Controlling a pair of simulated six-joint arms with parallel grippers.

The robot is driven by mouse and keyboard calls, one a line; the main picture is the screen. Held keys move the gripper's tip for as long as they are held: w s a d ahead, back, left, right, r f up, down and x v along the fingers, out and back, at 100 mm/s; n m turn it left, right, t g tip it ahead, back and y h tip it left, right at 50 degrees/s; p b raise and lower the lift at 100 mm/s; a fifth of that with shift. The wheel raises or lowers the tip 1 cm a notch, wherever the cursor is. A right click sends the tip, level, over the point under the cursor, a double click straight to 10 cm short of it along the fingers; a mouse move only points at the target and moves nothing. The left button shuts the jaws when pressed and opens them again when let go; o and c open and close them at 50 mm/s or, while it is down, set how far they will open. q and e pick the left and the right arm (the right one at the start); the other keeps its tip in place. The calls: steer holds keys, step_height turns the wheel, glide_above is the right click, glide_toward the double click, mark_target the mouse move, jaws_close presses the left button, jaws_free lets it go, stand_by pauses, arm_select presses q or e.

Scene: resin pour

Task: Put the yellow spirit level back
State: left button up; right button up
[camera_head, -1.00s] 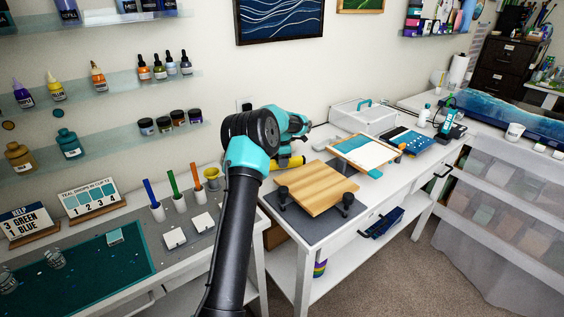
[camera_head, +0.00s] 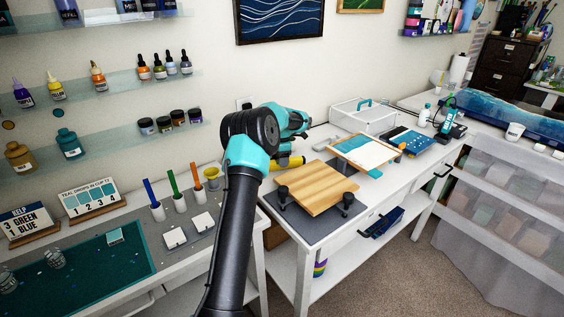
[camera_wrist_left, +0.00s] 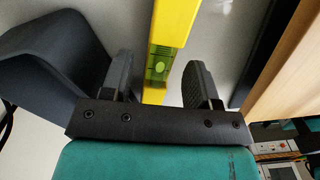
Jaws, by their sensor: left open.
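The yellow spirit level (camera_head: 290,162) lies on the white worktop behind the wooden board, partly hidden by my left arm in the head view. In the left wrist view the spirit level (camera_wrist_left: 173,35) runs between the two fingers, with its green vial visible. My left gripper (camera_wrist_left: 165,80) is open, with one dark finger on each side of the level and a visible gap on the right side. In the head view the gripper's fingers are hidden behind my arm. My right gripper is in neither view.
A wooden board (camera_head: 315,186) stands on black knobbed supports on a grey mat (camera_head: 299,228) just right of the arm. A clear box (camera_head: 362,116) and a framed white-and-teal panel (camera_head: 364,152) are farther right. Colored sticks in white cups (camera_head: 180,203) stand left.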

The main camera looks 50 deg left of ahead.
arm_select(q)
step_height(320, 180, up, 11)
stand_by(0.4)
steer(key=shift+f, duration=0.1)
stand_by(0.4)
